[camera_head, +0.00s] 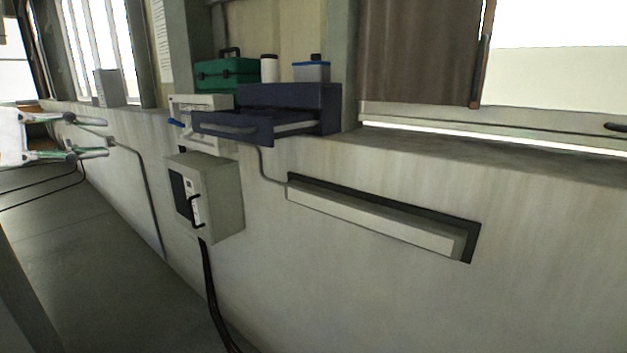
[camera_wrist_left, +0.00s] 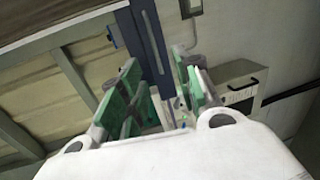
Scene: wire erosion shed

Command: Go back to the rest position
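My left gripper (camera_head: 98,138) is at the left edge of the head view, its two fingers apart and nothing between them. In the left wrist view its green-padded fingers (camera_wrist_left: 160,88) also stand apart. The blue drawer unit (camera_head: 305,98) sits on the wall ledge with its drawer (camera_head: 232,127) pulled out; the gripper is clear of it, to its left in the head view. A blue part of the unit shows beyond the fingers in the left wrist view (camera_wrist_left: 150,35). My right gripper is in neither view.
A green toolbox (camera_head: 227,73), a white canister (camera_head: 269,68) and a blue-lidded container (camera_head: 311,71) stand on or behind the drawer unit. A grey control box (camera_head: 215,195) juts from the wall below. Cables hang along the wall. The floor at left is open.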

